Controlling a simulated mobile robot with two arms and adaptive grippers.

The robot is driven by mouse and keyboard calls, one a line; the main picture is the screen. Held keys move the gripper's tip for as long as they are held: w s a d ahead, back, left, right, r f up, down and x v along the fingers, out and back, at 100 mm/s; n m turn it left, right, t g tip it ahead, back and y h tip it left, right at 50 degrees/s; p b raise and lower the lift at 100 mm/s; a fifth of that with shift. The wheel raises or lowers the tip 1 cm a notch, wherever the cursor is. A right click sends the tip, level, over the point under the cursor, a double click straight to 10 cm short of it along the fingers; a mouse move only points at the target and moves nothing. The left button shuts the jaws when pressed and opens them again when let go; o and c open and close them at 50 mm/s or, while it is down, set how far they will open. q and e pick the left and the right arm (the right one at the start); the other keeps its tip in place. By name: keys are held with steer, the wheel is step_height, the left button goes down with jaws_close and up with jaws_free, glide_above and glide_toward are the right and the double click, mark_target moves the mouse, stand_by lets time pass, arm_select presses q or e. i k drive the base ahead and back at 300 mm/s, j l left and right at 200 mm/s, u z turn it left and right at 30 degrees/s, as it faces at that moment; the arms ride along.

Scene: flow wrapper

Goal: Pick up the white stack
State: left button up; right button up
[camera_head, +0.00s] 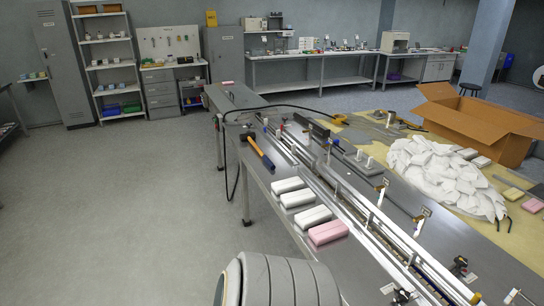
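Three white stacks lie in a row along the left edge of the metal machine table: a far one (287,185), a middle one (298,198) and a near one (313,217). Each is a flat block with a line along its top. A pink stack (327,232) lies just nearer than them, in the same row. Neither of my grippers is in view, so their state and distance from the stacks do not show.
A guide rail (372,213) runs along the table right of the stacks. A hammer (260,151) lies beyond them. A large white heap (445,172) and an open cardboard box (485,122) are at right. The floor at left is clear.

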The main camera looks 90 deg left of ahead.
mark_target(284, 186)
steer(key=j+u, duration=0.15)
steer(key=u, duration=2.45)
steer(key=i+j+z, duration=0.15)
steer(key=j, duration=0.25)
steer(key=i+j+z, duration=0.1)
steer(key=i+j, duration=0.2)
steer(key=j, duration=0.1)
